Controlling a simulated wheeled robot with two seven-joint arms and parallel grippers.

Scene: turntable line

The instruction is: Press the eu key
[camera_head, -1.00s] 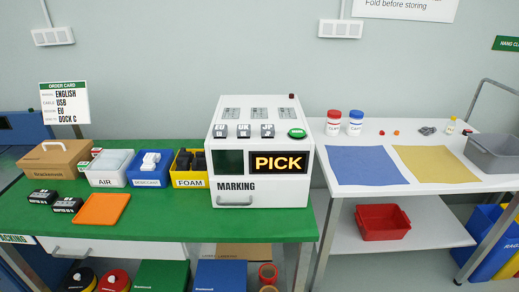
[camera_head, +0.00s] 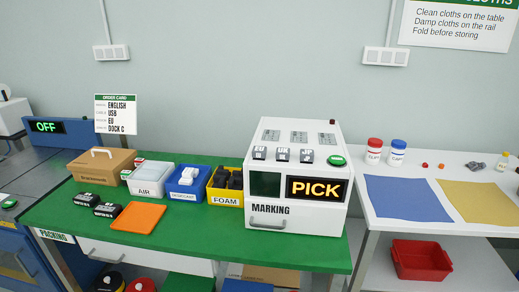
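The white marking machine (camera_head: 298,205) stands on the right end of the green table. Its sloped top carries a row of keys. The EU key (camera_head: 260,153) is the leftmost, the UK key (camera_head: 283,154) is in the middle and the JP key (camera_head: 306,155) is on the right. A green button (camera_head: 337,161) is to the right of them. The front display (camera_head: 316,189) reads PICK, beside a dark green panel (camera_head: 265,184). An order card (camera_head: 116,114) at the back left lists English, USB, EU and Dock C. Neither gripper shows in the view.
Left of the machine stand the foam bin (camera_head: 226,198), a blue bin (camera_head: 188,193), an air bin (camera_head: 150,189) and a brown case (camera_head: 101,168). An orange tray (camera_head: 138,217) lies in front. A white table (camera_head: 410,226) with cloths is to the right.

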